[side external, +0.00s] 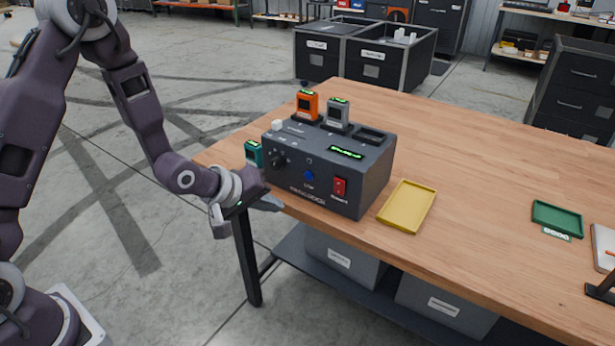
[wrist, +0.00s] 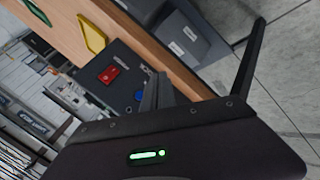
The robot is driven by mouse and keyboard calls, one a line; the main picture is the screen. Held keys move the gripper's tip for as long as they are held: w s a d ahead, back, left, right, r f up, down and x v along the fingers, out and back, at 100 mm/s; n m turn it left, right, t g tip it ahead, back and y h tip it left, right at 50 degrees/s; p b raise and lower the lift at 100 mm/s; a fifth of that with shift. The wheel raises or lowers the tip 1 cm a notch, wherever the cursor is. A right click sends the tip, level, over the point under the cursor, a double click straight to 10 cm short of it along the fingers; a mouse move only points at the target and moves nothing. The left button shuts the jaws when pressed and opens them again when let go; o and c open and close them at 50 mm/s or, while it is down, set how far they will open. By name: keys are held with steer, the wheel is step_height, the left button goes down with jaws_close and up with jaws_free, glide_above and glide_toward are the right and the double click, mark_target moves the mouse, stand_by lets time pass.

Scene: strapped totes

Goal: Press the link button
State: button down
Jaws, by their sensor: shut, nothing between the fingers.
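A dark grey control box (side external: 331,167) stands near the table's front left edge. A round blue button (side external: 309,175), the likely link button, is on its front face; its small label is hard to read. It also shows in the wrist view (wrist: 139,95), close beside my fingers and partly near their edge. A red rocker switch (side external: 339,188) sits right of it, also in the wrist view (wrist: 109,75). My gripper (side external: 270,203) is shut and empty, in front of the box, left of and lower than the blue button in the side view. It looks apart from the button.
An orange unit (side external: 307,105) and a grey unit (side external: 337,113) stand in the box's top. A teal unit (side external: 253,153) is at its left. A yellow tray (side external: 407,206) lies right of the box, a green tray (side external: 557,219) farther right. Table between them is clear.

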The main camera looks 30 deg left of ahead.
steer(key=w, duration=0.8)
steer(key=shift+w, duration=0.4)
steer(key=shift+w, duration=0.1)
stand_by(1.6)
steer(key=shift+w, duration=0.3)
steer(key=shift+w, duration=0.4)
stand_by(0.5)
steer(key=shift+s, duration=0.8)
steer(key=shift+s, duration=0.1)
steer(key=shift+s, duration=2.45)
